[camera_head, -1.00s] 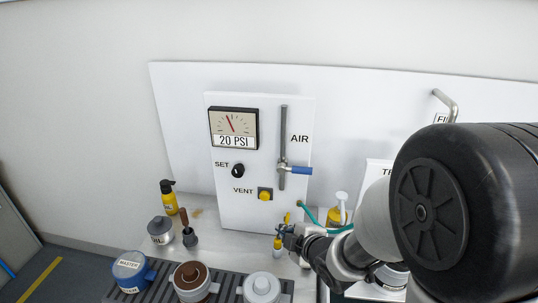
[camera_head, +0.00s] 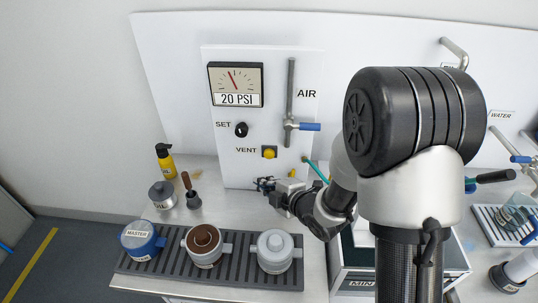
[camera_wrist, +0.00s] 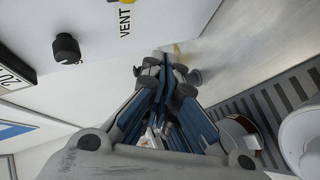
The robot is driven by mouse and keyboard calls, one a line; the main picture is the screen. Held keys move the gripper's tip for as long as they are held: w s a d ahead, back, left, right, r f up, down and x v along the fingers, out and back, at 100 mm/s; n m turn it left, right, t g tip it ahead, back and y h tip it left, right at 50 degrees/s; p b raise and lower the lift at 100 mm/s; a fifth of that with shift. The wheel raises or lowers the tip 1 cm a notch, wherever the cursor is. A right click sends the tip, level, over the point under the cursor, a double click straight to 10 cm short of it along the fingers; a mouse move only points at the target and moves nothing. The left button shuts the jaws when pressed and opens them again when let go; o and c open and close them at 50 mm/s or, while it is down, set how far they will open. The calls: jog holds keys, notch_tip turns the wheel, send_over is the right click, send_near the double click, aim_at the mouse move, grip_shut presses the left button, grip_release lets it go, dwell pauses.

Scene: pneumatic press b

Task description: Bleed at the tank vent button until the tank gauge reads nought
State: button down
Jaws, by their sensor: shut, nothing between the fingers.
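A white panel (camera_head: 225,160) carries a square dial gauge (camera_head: 236,84) marked 20 PSI. Its red needle leans a little left of upright. The yellow vent button (camera_head: 269,153) sits low on the panel, beside the word VENT. In the wrist view the VENT lettering (camera_wrist: 124,20) is at the top edge, with the button mostly cut off. My gripper (camera_head: 263,184) is in front of the panel, just below the button in the head view and apart from it. In the wrist view its fingers (camera_wrist: 165,68) are closed together with nothing between them.
A black set knob (camera_head: 241,130) is left of the button; a blue-handled air lever (camera_head: 303,127) is above right. A teal hose (camera_head: 314,169) runs near my gripper. Below, several pots stand on a grey ribbed rack (camera_head: 225,272). An oil can (camera_head: 162,195) and yellow bottle (camera_head: 165,158) stand left.

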jog(key=w+p, duration=0.1)
jog(key=w, duration=0.6)
jog(key=shift+w, duration=0.25)
jog(key=shift+w+d, duration=0.1)
dwell(1.1)
jog(key=shift+w, duration=0.3)
jog(key=shift+w, duration=0.5)
dwell(3.4)
jog(key=shift+s+b, duration=0.1)
jog(key=shift+b, duration=0.2)
jog(key=shift+s+b, duration=0.4)
jog(key=shift+s, duration=0.4)
jog(key=shift+s+b, duration=1.15)
jog(key=shift+s, duration=1.4)
